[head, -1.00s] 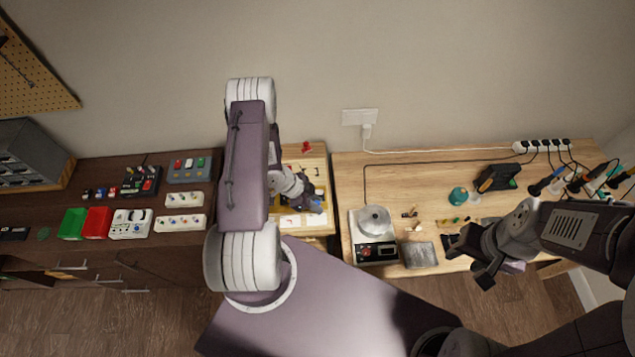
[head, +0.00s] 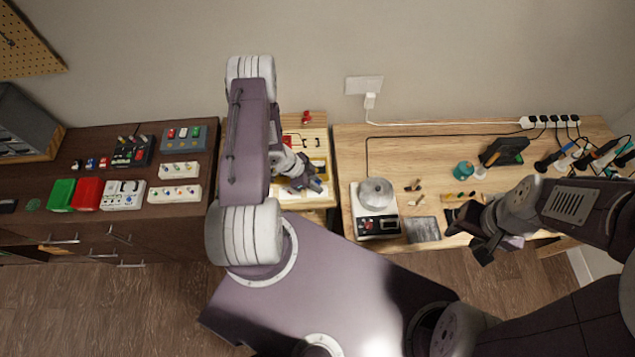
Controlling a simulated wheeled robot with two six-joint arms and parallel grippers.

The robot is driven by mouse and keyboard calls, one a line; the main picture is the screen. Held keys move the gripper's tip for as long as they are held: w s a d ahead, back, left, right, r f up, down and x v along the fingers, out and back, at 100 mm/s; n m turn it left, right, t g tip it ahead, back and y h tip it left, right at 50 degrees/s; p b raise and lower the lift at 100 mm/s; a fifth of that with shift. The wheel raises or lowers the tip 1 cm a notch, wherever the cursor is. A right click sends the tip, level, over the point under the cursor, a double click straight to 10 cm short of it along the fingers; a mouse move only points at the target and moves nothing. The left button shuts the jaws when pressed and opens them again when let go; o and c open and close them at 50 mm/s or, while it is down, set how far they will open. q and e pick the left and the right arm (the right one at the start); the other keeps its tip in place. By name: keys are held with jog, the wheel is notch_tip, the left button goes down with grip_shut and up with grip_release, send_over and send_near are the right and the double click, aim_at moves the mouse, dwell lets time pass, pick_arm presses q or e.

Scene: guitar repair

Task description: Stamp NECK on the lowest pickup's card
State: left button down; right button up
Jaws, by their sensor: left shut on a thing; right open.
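My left gripper (head: 313,184) is low over the light wooden bench section in the middle, left of the scale. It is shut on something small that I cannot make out. Part of a white card or sheet (head: 284,194) shows beside it near the front edge. My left arm hides much of this area, so I cannot pick out the pickups, which one is lowest, or any lettering. My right gripper (head: 467,232) is open and empty, at the front edge of the right-hand bench.
A small red object (head: 306,117) stands at the back of the middle bench. A scale (head: 378,224) carries a round metal piece (head: 376,190). A grey plate (head: 423,229) lies beside it.

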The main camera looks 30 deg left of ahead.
pick_arm(q)
jog(key=shift+a, duration=0.15)
jog(key=shift+w+d, duration=0.15)
jog(key=shift+d, duration=0.25)
jog(key=shift+a+f, duration=0.1)
jog(key=shift+a, duration=0.15)
pick_arm(e)
jog(key=shift+f, duration=0.1)
pick_arm(q)
jog(key=shift+d+f, duration=0.15)
pick_arm(e)
jog(key=shift+w+d+f, duration=0.15)
jog(key=shift+d, duration=0.05)
pick_arm(q)
jog(key=shift+f+b, duration=0.2)
jog(key=shift+b, duration=0.2)
pick_arm(e)
jog(key=shift+a+f, duration=0.1)
jog(key=shift+f, duration=0.05)
pick_arm(q)
jog(key=shift+f, duration=0.1)
pick_arm(e)
jog(key=shift+f, duration=0.1)
dwell(0.4)
pick_arm(q)
notch_tip(320, 180, up, 7)
jog(key=p, duration=0.6)
pick_arm(e)
notch_tip(320, 180, up, 6)
